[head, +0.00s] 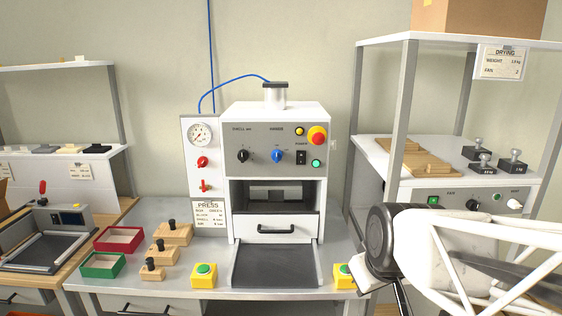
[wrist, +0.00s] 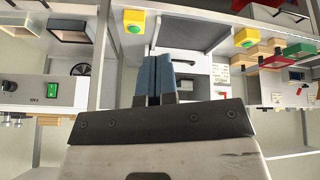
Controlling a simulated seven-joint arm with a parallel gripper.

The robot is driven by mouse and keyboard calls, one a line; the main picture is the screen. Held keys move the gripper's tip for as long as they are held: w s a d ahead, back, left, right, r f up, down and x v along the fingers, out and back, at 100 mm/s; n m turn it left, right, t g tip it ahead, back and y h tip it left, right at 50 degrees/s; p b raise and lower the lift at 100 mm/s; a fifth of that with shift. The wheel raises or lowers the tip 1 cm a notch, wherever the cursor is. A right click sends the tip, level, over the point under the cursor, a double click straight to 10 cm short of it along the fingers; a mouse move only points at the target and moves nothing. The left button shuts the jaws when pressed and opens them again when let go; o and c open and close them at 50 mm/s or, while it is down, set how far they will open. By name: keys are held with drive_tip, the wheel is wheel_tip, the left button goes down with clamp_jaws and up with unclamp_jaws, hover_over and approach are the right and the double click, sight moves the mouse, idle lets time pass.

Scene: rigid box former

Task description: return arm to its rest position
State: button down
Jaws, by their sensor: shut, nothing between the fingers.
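My gripper (wrist: 154,80) shows in the wrist view with its two blue fingers together and nothing between them. It points toward the front of the press, above the bench, and touches nothing that I can see. In the head view my white arm comes in from the lower right, in front of the drying station; the fingers cannot be made out clearly there. The press (head: 276,150) stands on the grey bench, with its dark tray (head: 275,266) out at the front. The tray is empty and also shows in the wrist view (wrist: 190,30).
Yellow boxes with green buttons (head: 204,275) (head: 344,276) flank the tray. Wooden blocks with black knobs (head: 173,234), a red box (head: 119,239) and a green box (head: 102,265) sit left. A drying shelf (head: 450,180) with weights stands right, close to my arm.

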drive_tip(key=s+d+f+m+g, duration=0.1)
drive_tip(key=s+d+m+g, duration=0.1)
drive_tip(key=s, duration=0.8)
drive_tip(key=shift+d+f+m+g+h, duration=0.2)
drive_tip(key=shift+m+g+h, duration=0.25)
drive_tip(key=shift+m, duration=0.65)
